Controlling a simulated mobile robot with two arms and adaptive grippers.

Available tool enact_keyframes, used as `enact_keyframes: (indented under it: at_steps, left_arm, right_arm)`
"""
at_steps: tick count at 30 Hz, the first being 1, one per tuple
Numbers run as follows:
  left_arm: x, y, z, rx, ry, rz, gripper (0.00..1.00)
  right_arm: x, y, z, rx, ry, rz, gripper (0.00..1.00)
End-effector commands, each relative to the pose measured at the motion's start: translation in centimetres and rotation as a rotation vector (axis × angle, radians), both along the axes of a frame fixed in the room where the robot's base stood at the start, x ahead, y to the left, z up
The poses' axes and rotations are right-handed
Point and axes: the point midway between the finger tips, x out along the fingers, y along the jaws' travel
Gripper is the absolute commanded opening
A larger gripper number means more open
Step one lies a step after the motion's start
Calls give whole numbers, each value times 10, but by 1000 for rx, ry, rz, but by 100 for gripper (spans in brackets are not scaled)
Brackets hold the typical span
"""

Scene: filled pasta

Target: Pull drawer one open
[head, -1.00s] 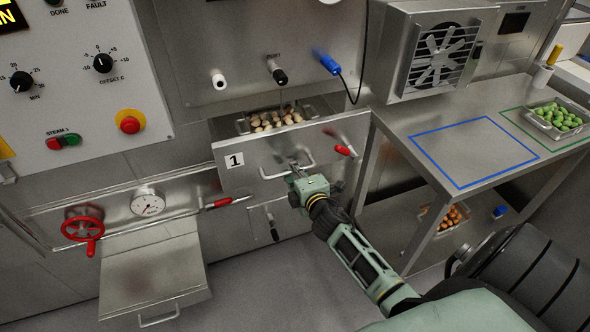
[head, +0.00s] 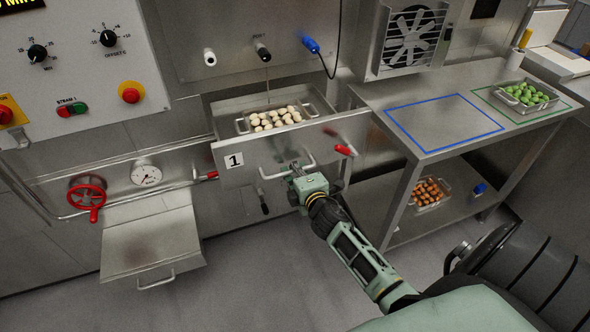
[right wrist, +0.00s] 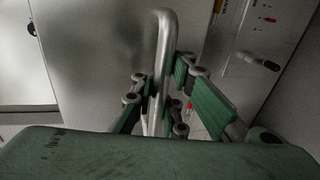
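Drawer one (head: 240,182) has a steel front with a "1" label and stands pulled out from the cabinet wall. Inside it a perforated tray (head: 243,126) of pale filled pasta pieces (head: 274,118) shows from above. The bar handle (head: 272,176) is on the drawer front. My right gripper (head: 296,170) is at the handle's right part. In the right wrist view the handle (right wrist: 163,50) runs between the green fingers (right wrist: 160,112), which close around it; their tips are partly hidden. My left gripper is not in view.
A red-handled valve (head: 345,150) is right of the drawer front. A steel table (head: 375,95) with blue and green outlines and a tray of green pieces (head: 527,94) stands at right.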

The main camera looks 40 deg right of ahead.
Motion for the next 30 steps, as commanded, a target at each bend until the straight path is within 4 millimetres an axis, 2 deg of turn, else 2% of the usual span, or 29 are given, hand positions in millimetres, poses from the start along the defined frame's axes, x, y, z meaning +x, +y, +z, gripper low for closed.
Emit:
enact_keyframes:
  at_steps: [1, 3, 10, 15, 22, 26, 30]
  left_arm:
    - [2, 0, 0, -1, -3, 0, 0]
    - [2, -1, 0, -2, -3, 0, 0]
    - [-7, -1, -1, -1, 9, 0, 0]
    - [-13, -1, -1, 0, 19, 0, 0]
    - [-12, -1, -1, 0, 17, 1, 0]
    - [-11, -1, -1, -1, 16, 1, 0]
    - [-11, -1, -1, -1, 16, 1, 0]
  right_arm:
    - [0, 0, 2, -3, -2, 0, 0]
    - [1, 0, 2, -3, -2, 0, 11]
    - [0, 0, 1, -1, -2, 0, 31]
    - [0, 0, 1, 0, -1, 0, 31]
    - [-5, 1, 0, -1, 1, 0, 31]
    - [-21, 5, 4, -1, 0, 1, 31]
    - [-49, 12, 9, 1, 2, 1, 31]
